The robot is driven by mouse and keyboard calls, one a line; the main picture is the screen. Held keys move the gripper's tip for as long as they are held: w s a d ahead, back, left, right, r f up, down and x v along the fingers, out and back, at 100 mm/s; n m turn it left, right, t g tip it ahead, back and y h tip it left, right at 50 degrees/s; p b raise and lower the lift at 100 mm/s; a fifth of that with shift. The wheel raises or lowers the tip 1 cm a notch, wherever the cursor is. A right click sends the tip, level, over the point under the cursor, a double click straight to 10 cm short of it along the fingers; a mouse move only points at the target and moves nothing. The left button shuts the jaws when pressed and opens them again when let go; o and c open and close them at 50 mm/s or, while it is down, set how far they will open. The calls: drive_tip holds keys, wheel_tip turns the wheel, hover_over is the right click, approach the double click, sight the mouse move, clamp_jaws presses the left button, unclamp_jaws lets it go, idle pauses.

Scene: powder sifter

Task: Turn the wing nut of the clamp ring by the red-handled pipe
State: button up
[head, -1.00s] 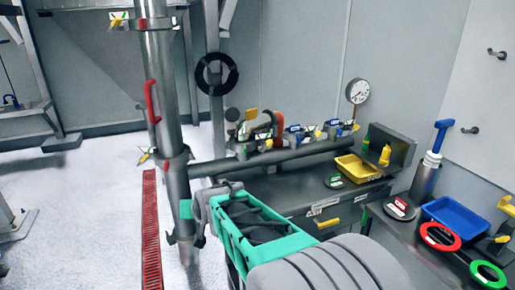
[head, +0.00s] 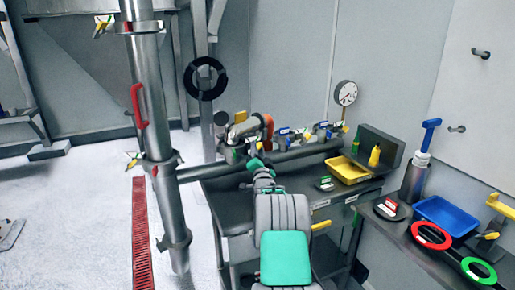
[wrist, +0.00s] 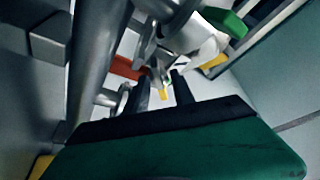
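The upright steel pipe (head: 147,90) with the red handle (head: 138,105) stands left of centre in the head view. A clamp ring (head: 164,163) sits around it below the handle, and its small yellowish wing nut (head: 132,158) sticks out on the left. My gripper (wrist: 161,86) shows in the wrist view as two dark fingers held apart, with a small yellow piece (wrist: 162,93) in line with the gap; I cannot tell what it belongs to or whether it is touched. In the head view my arm points away toward the horizontal pipe, right of the clamp ring, and hides its fingertips.
A second clamp (head: 103,27) with yellow parts is higher up. A horizontal pipe (head: 205,172) runs right from the upright pipe. A workbench (head: 330,200) holds a yellow tray (head: 347,171) and valves. A blue tray (head: 445,214) is at right. A red floor grate (head: 141,235) lies below.

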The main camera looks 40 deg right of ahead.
drive_tip(key=shift+w+d+r, duration=0.1)
drive_tip(key=shift+w, duration=0.1)
drive_tip(key=shift+c, duration=0.5)
clamp_jaws()
